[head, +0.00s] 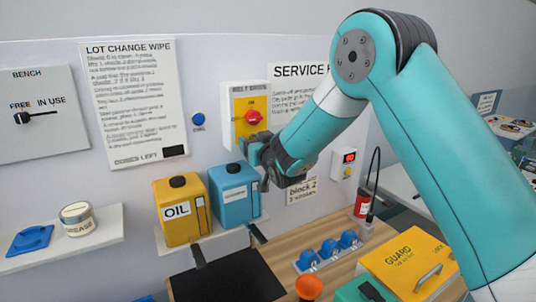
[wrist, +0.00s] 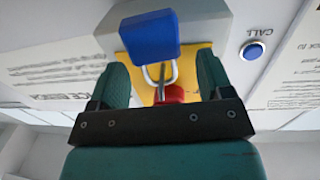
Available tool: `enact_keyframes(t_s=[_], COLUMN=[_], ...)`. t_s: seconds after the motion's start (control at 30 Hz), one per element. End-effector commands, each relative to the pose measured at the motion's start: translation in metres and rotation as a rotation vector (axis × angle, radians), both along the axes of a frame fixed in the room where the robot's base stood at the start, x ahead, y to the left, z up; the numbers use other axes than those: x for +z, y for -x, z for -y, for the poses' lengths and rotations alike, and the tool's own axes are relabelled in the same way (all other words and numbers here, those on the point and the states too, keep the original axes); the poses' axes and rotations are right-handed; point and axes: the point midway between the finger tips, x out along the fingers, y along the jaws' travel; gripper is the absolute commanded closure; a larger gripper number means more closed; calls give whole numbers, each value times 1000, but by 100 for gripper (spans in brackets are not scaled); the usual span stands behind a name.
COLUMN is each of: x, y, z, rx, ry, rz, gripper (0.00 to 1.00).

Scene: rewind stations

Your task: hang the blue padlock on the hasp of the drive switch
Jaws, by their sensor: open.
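The drive switch (head: 238,100) is a grey box with a yellow plate and red knob on the wall in the head view. In the wrist view, which is upside down, its yellow plate (wrist: 203,47) and red knob (wrist: 176,93) show behind my gripper. A blue padlock (wrist: 150,36) is at the switch, its shackle around or just in front of a grey bar, the hasp (wrist: 161,82); I cannot tell which. My gripper (head: 256,150) is open, and its fingers (wrist: 162,80) stand apart either side of the shackle, not touching the padlock body. The head view hides this padlock.
Several blue padlocks (head: 328,250) sit on a rack on the bench. A yellow oil can (head: 172,228) and a blue can (head: 230,205) stand on a shelf just below my gripper. A blue call button (head: 198,119) is left of the switch. A yellow guard box (head: 400,262) lies front right.

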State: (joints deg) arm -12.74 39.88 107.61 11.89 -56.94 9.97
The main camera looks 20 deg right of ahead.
Motion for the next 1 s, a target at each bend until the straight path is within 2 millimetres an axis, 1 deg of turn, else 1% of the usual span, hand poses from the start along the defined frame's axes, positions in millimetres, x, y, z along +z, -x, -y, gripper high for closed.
enact_keyframes(t_s=[0.03, 0.17, 0.23, 0.4, 0.5, 0.6, 0.7, 0.8, 1.0], x=[-4, -6, -8, -7, -6, -5, -4, -3, -1], y=[7, 34, 53, 96, 120, 139, 152, 160, 166], z=[0, 3, 5, 10, 12, 15, 16, 17, 18], rx=[1, 2, 2, 3, 3, 3, 3, 2, 0], ry=[0, 0, -1, 0, 0, -1, -1, -1, -1], rz=[0, 3, 2, 3, 3, 4, 2, 1, -2], gripper=[27, 27, 27, 27, 27, 27, 27, 27, 27])
